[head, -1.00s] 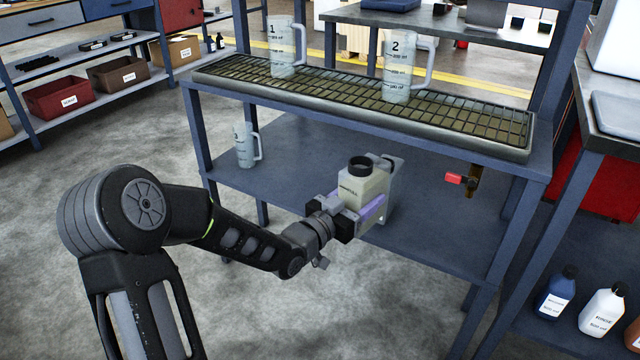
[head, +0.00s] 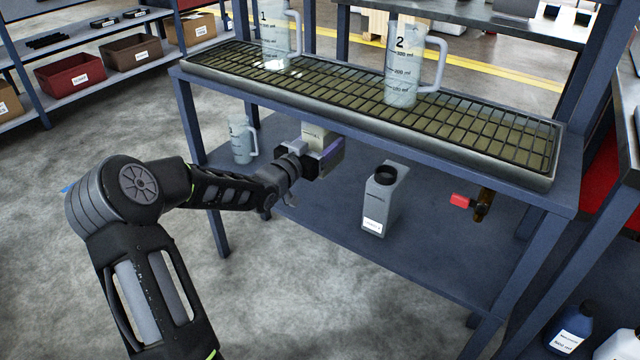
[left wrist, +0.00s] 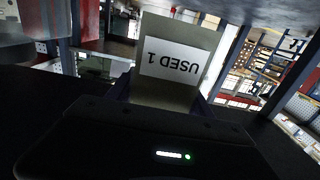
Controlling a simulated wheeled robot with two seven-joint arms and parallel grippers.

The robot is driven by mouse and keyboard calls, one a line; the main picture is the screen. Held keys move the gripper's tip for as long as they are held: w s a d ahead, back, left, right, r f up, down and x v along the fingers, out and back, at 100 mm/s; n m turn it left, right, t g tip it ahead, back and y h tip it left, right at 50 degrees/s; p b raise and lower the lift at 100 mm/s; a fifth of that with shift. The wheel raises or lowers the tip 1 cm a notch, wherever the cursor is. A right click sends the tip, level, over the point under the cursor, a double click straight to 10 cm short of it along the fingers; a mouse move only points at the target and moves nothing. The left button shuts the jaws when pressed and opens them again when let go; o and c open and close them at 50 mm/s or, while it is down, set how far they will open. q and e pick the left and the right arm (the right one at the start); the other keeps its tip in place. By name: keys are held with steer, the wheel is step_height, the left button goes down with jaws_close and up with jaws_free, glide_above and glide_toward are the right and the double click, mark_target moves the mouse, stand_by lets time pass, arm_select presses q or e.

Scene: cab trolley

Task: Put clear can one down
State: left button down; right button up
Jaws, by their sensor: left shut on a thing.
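My left gripper (head: 325,152) is shut on a beige can (head: 315,134). In the left wrist view this can (left wrist: 165,96) fills the jaws, and its label reads "USED 1", upside down. In the head view the can is at the rack's front edge, with its top hidden behind that edge. The can appears to be above the lower shelf (head: 320,215); whether it touches anything cannot be told. A grey can (head: 382,195) with a black cap and a white label stands upright on the lower shelf, right of the gripper and apart from it. My right gripper is not in view.
Jug 1 (head: 276,45) and jug 2 (head: 402,70) stand on the grated tray (head: 480,132) above. Another jug (head: 240,140) stands on the lower shelf, left of the gripper. A red-handled valve (head: 462,200) hangs at the right. The front of the lower shelf is clear.

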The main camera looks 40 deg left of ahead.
arm_select(q)
steer(key=shift+r, duration=0.1)
steer(key=shift+f+b, duration=1.35)
steer(key=shift+f, duration=1.65)
steer(key=shift+f+b, duration=0.8)
steer(key=shift+f, duration=1.1)
steer(key=shift+f, duration=0.15)
steer(key=shift+c, duration=2)
jaws_free()
steer(key=shift+f, duration=0.15)
